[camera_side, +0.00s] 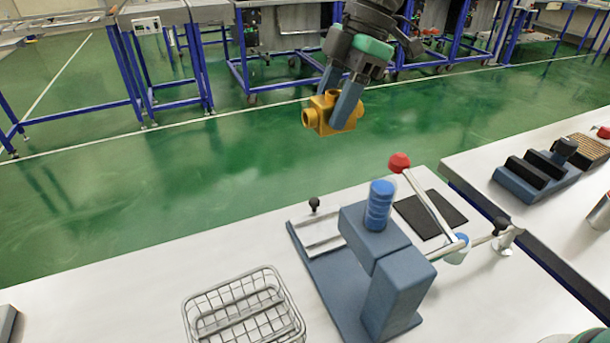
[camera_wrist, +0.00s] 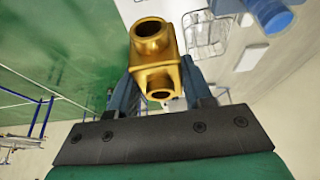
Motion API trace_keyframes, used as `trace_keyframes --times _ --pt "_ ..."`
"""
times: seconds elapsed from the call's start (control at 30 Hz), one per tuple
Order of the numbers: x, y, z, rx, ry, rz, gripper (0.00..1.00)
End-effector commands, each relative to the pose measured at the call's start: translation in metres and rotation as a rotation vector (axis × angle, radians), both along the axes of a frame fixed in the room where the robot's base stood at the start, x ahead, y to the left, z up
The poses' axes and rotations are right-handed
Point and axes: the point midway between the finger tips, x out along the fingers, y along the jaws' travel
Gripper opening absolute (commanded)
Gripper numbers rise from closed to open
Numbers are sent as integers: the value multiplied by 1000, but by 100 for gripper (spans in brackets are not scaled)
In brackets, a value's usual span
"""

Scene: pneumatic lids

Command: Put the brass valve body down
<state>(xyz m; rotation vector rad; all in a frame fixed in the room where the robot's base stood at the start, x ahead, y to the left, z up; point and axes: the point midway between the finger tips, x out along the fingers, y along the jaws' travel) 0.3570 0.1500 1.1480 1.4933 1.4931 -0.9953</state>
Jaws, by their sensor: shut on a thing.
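The brass valve body (camera_side: 322,114) is a yellow block with round ports, held up in the air in the side view. My gripper (camera_side: 340,105) is shut on it, with one blue-grey finger on each side. In the wrist view the valve body (camera_wrist: 154,62) sits between the fingers (camera_wrist: 155,85), its open round ports facing the camera. Part of its sides is hidden by the fingers. It is clear of the white table (camera_side: 200,262) and appears well above it.
A blue-grey press fixture (camera_side: 395,290) with a blue cylinder (camera_side: 379,205) and a red-knobbed lever (camera_side: 400,162) stands on the table. A wire basket (camera_side: 243,308) is at front left, a black mat (camera_side: 430,214) behind the fixture.

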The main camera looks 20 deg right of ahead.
Motion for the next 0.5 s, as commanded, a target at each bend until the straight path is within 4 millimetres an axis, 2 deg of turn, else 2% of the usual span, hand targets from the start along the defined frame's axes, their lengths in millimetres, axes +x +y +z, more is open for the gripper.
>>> trace_keyframes --times 0.5 --pt "0 0 -124 0 0 0 0"
